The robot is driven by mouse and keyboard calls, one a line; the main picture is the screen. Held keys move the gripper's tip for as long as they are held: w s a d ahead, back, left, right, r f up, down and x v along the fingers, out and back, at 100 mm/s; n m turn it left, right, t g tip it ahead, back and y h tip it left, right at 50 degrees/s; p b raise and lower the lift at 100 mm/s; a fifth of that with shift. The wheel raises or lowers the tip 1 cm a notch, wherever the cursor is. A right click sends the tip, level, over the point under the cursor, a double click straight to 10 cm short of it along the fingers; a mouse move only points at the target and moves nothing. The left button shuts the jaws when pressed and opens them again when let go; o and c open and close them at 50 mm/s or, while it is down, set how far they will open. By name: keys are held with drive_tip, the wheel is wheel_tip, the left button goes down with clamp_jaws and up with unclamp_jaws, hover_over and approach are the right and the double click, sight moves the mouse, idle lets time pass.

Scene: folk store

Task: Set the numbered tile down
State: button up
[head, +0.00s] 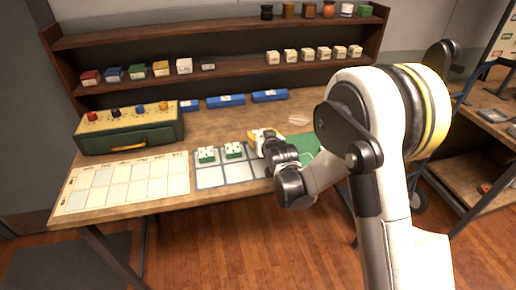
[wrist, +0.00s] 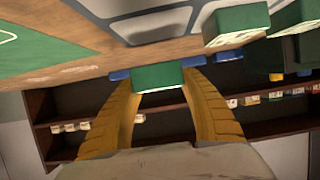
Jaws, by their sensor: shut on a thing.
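My gripper (head: 260,138) is over the right part of the blue-and-white grid mat (head: 210,180). In the wrist view its two yellow-brown fingers (wrist: 162,88) are closed on a green-backed tile (wrist: 160,77). The tile's number face is turned away, and the head view mostly hides it behind the gripper. Whether it touches the mat I cannot tell. Two white-and-green tiles (head: 206,154) (head: 234,150) rest side by side on the mat's back row, left of my gripper. The mat also shows at the top of the wrist view (wrist: 150,28).
A paper chart (head: 125,183) and a green drawer box (head: 130,138) are on the left of the bench. Blue boxes (head: 226,101) line the back under a shelf (head: 220,80) of small blocks and jars. A green mat (head: 306,143) lies right of my gripper.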

drive_tip(key=shift+a+f, duration=0.25)
drive_tip(key=shift+a, duration=0.05)
drive_tip(key=shift+f, duration=0.2)
drive_tip(key=shift+f+b, duration=1)
drive_tip(key=shift+f, duration=0.7)
drive_tip(key=shift+f, duration=0.2)
drive_tip(key=o, duration=1.2)
drive_tip(key=shift+o, duration=0.2)
drive_tip(key=shift+r, duration=0.1)
